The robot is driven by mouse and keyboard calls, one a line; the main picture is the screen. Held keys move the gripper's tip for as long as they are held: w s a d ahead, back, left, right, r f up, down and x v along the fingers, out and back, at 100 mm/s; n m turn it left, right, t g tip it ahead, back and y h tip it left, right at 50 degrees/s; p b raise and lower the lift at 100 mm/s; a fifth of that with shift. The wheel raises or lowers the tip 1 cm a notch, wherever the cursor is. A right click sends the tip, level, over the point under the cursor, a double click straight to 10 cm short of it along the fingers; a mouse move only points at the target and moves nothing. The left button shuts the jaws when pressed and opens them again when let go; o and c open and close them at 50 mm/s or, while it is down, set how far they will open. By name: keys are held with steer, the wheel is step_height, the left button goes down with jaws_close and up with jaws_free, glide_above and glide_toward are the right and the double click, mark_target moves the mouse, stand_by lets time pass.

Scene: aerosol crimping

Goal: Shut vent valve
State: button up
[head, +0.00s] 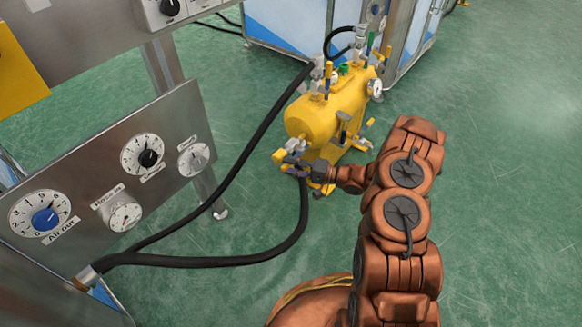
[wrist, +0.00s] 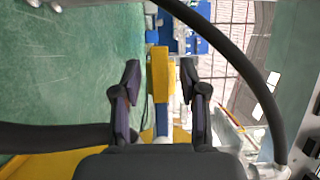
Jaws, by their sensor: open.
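A yellow tank (head: 325,112) stands on the floor with several valves and fittings on its top and sides. My gripper (head: 292,160) is at the tank's near lower end. It is open, with one dark finger on each side of a yellow valve handle (wrist: 160,75) in the wrist view. Gaps show between the handle and both fingers. The handle's yellow end (head: 279,156) also shows by the fingertips in the head view. No label shows which valve is the vent valve. My gripper partly hides the valve body.
A black hose (head: 235,165) runs from the tank's top to the gauge panel (head: 90,160) at left; another hose (head: 302,215) curves below my gripper. A blue and white cabinet (head: 285,30) stands behind. Green floor (head: 500,180) is clear at right.

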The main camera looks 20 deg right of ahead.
steer(key=shift+c, duration=0.2)
jaws_close()
stand_by(0.6)
